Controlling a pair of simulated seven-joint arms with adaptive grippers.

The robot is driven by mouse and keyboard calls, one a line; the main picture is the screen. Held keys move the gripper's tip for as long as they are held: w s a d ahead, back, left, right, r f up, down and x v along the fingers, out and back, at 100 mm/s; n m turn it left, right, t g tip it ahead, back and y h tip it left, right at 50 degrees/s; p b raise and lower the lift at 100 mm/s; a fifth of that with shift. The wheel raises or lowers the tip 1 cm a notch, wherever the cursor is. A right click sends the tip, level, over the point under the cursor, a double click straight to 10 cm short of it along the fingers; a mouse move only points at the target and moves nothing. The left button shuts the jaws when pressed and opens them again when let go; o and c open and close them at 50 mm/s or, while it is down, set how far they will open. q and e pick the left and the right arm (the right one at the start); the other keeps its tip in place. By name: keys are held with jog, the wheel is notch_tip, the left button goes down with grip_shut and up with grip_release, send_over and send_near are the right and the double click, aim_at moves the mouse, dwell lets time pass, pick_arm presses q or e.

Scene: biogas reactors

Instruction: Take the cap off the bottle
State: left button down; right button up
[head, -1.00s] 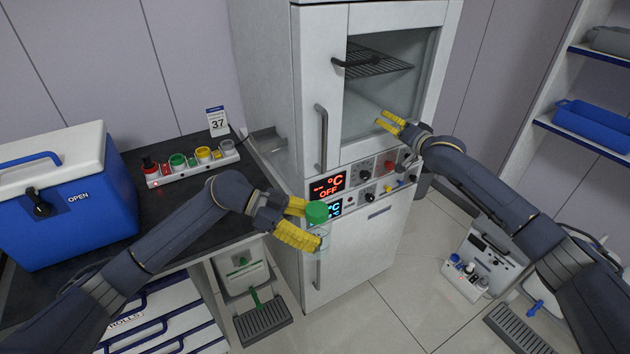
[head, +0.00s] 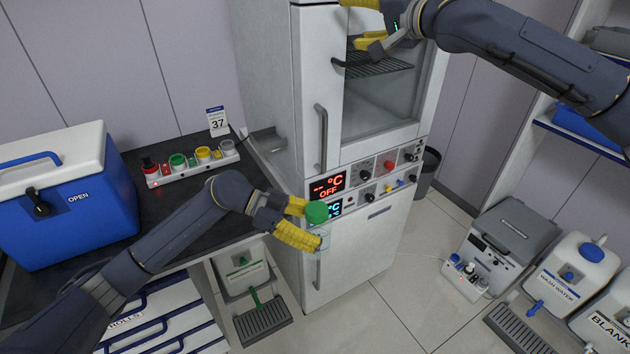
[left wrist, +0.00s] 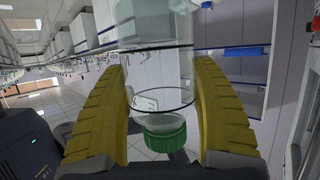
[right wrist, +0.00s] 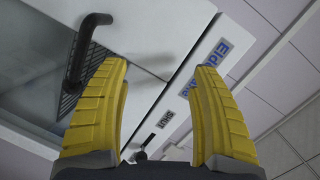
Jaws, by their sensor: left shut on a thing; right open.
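The bottle (left wrist: 163,95) is clear glass with a green cap (head: 317,211) on its neck. My left gripper (head: 306,224) is shut on the bottle's body and holds it in the air in front of the cabinet's control panel. In the left wrist view the bottle stands between the two yellow fingers, and the green cap (left wrist: 166,140) shows near the palm side. My right gripper (head: 366,22) is raised by the top of the cabinet, away from the bottle. In the right wrist view it (right wrist: 160,100) is open and empty, facing the cabinet's handle and panel.
The white cabinet (head: 265,80) with a glass door and displays stands behind the bottle. A dark bench (head: 190,205) at left holds a blue cooler (head: 75,215) and a rack of coloured caps (head: 193,165). Jugs and a grey-lidded box (head: 510,240) stand on the floor at right.

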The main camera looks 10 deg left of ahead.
jog(key=s+a+f+g+h, duration=0.1)
jog(key=s+a+f+g, duration=0.1)
jog(key=s+a+f, duration=0.25)
jog(key=m+g+h, duration=0.2)
jog(key=g+h, duration=0.8)
send_over(314, 209)
jog(key=f, duration=2.2)
jog(key=shift+w+f, duration=0.15)
jog(key=shift+w, duration=0.1)
jog(key=shift+s+d+f, duration=0.1)
jog(key=shift+s+f, duration=0.15)
jog(key=shift+f, duration=3.85)
jog(key=shift+c, duration=0.2)
jog(key=c, duration=1.3)
